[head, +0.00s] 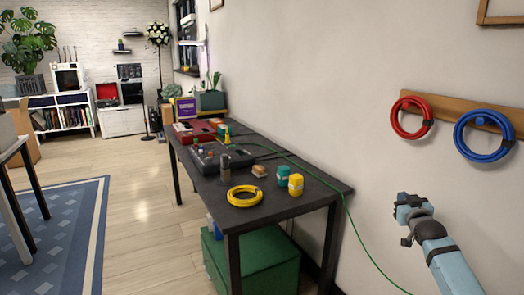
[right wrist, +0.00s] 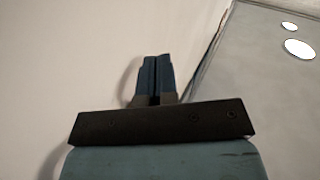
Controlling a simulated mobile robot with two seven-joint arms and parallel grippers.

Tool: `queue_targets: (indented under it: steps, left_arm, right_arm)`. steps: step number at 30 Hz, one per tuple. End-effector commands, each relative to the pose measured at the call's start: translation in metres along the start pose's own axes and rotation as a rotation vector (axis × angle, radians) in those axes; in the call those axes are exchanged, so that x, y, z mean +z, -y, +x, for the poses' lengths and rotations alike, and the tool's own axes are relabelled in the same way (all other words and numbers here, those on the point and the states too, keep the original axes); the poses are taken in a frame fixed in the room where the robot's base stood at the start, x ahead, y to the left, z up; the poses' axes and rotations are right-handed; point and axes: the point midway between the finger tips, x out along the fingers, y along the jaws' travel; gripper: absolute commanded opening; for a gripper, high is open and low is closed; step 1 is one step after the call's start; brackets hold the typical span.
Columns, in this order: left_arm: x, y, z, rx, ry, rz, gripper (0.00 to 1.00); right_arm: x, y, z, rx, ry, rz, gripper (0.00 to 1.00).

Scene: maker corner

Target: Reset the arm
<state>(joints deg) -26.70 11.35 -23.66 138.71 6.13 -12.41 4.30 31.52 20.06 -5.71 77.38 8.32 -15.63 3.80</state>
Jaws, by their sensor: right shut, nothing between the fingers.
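My right gripper (head: 402,207) is at the right of the head view, raised in front of the pale wall, to the right of the dark table. Its light blue arm comes in from the lower right. In the right wrist view the two dark fingers (right wrist: 156,78) are closed together with nothing between them. Bare wall and ceiling with lights lie behind them. My left gripper does not show in the head view.
A dark table (head: 320,198) along the wall holds a yellow ring (head: 244,196), small jars and a grey case. Red (head: 411,118) and blue (head: 484,136) rings hang on a wooden rail above my right gripper. Open floor lies left.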

Motion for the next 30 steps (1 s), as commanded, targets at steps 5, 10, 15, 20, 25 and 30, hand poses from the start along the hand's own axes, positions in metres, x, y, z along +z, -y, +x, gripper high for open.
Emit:
queue_targets:
  steps: [5, 10, 15, 20, 25, 30]
  left_arm:
    - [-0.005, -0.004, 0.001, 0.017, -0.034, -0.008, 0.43]
    - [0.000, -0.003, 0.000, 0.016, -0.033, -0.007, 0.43]
    - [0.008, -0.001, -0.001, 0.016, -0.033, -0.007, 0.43]
    - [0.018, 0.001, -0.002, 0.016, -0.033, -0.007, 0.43]
    - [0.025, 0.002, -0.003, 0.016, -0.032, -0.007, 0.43]
    - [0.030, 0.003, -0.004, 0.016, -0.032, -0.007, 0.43]
  right_arm:
    - [0.012, 0.040, -0.029, -0.055, -0.073, -0.023, 0.00]
    - [0.037, 0.096, -0.077, -0.140, -0.074, -0.014, 0.00]
    - [0.062, 0.165, -0.152, -0.250, -0.076, 0.022, 0.00]
    - [0.070, 0.233, -0.252, -0.369, -0.081, 0.100, 0.00]
    - [0.054, 0.276, -0.345, -0.456, -0.089, 0.202, 0.00]
    - [0.030, 0.294, -0.409, -0.502, -0.097, 0.290, 0.00]
